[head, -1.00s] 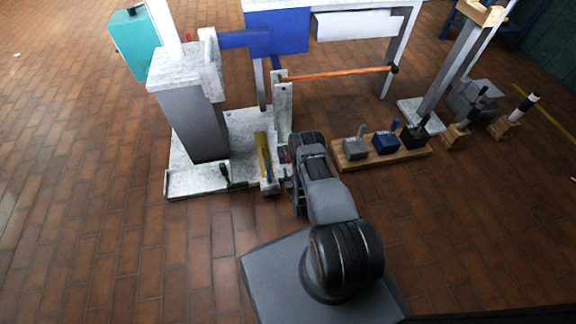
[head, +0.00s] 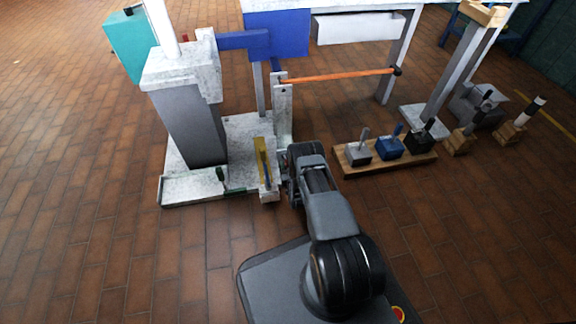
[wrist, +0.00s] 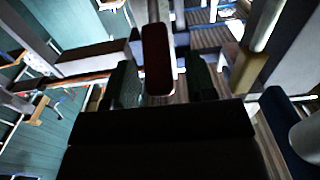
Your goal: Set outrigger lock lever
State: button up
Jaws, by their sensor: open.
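In the wrist view, a dark red, rounded bar (wrist: 157,58), which looks like a lever grip, stands between the two dark fingers of my gripper (wrist: 161,77). The fingers are open, one on each side of the bar; I cannot tell whether either touches it. In the head view, my arm reaches to the right edge of the pale base plate (head: 182,190), beside a yellow plate (head: 262,153) with a blue strip. My fingertips are hidden there behind my wrist, and so is the red bar. I cannot tell for certain which part is the outrigger lock lever.
A green-handled piece (head: 223,180) lies near the plate's front edge. A grey mast block (head: 188,120) stands behind it. An orange bar (head: 335,76) spans behind my arm. A wooden board (head: 390,163) with several small lever blocks lies to the right. The floor in front is clear.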

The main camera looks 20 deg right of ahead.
jog(key=shift+w+d, duration=0.15)
jog(key=shift+w, duration=0.6)
jog(key=shift+c, duration=0.5)
grip_shut()
